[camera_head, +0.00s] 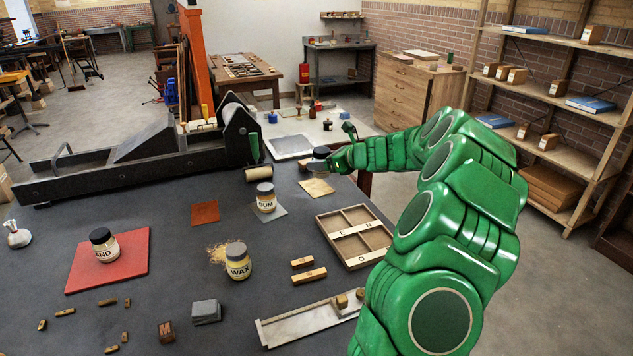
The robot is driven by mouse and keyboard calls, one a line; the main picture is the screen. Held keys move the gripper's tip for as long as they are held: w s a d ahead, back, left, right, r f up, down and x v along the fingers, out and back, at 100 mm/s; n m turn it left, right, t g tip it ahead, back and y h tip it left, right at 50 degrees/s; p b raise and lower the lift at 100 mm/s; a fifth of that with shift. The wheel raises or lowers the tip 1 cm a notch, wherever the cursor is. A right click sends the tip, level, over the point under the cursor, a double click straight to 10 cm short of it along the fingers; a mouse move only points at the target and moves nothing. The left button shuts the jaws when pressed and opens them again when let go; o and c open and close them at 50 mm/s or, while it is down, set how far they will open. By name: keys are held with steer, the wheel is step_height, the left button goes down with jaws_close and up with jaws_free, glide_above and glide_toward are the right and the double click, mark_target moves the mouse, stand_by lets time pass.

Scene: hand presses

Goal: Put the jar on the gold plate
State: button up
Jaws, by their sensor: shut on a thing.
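The gold plate (317,188) is a small tan-yellow square lying flat on the dark tabletop, right of centre. My gripper (328,161) is just above and behind it at the end of my green arm. It is shut on a small jar (320,153) with a dark lid. The jar is at the plate's far edge; I cannot tell if it touches the plate. Its label is not readable, and my gripper hides part of it. Other jars are GUM (266,203) on a grey plate, WAX (238,267) on the bare table, and SAND (105,249) on a red plate.
A wooden divided tray (322,222) lies right of the plates. A black press (150,150) fills the table's far left, with a roller (258,174) near its end. A metal composing stick (290,325) lies in front. A rust-coloured plate (205,213) is empty.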

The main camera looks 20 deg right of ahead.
steer(key=shift+w+d+f, duration=0.6)
steer(key=shift+w+f, duration=1)
steer(key=shift+w, duration=0.5)
steer(key=shift+w+d+f, duration=0.55)
steer(key=shift+w+f, duration=1.05)
steer(key=shift+w, duration=0.55)
steer(key=shift+w+d+f, duration=0.6)
steer(key=shift+w+f, duration=1)
steer(key=shift+w, duration=0.5)
steer(key=shift+f, duration=1.45)
steer(key=shift+f, duration=0.1)
steer(key=o, duration=1.2)
steer(key=shift+o, duration=0.2)
